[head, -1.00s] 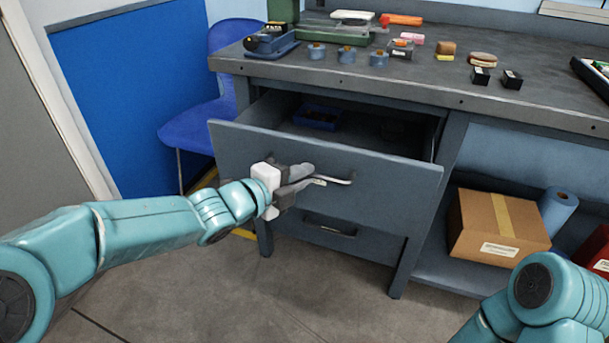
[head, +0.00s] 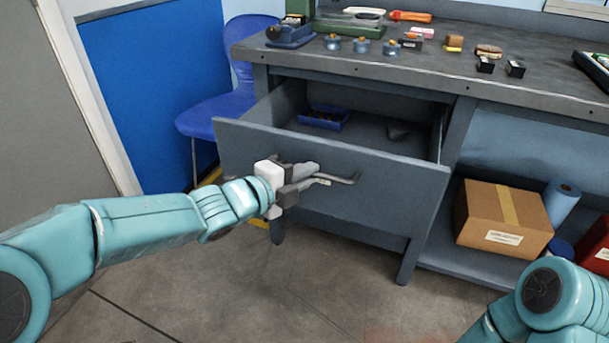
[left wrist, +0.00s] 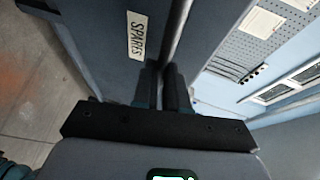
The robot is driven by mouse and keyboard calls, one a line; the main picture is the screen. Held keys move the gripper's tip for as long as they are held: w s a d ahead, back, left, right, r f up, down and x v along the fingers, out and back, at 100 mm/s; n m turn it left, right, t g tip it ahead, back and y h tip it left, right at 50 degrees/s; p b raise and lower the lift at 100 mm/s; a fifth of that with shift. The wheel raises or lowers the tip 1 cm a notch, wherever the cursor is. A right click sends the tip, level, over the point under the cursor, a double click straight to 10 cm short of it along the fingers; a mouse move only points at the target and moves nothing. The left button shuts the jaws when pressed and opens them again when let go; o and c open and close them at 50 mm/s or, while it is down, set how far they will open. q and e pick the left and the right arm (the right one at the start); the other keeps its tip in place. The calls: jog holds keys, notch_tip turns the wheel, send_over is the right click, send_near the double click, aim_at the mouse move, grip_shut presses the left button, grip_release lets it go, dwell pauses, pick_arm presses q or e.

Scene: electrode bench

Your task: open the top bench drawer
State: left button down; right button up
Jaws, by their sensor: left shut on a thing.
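The top bench drawer (head: 400,190) stands pulled well out of the bench, its inside showing from above. Its bar handle (head: 345,179) runs across the front panel. My left gripper (head: 308,178) is shut on the handle near its left part. In the left wrist view the gripper fingers (left wrist: 163,88) close around the handle bar (left wrist: 178,35), beside a label reading SPARES (left wrist: 137,36). A blue tray (head: 325,118) and a small grey object (head: 398,132) lie in the drawer. Part of my right arm shows at lower right, but its gripper is out of view.
The bench top (head: 400,62) carries several small items. A cardboard box (head: 490,225) and a blue roll (head: 562,200) sit on the lower shelf. A blue chair (head: 215,112) stands left of the bench. The floor (head: 280,290) in front is clear.

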pick_arm(q)
jog(key=c, duration=1.2)
grip_release()
jog(key=shift+o, duration=0.2)
jog(key=p+v, duration=0.4)
jog(key=v, duration=1.2)
jog(key=shift+a, duration=0.1)
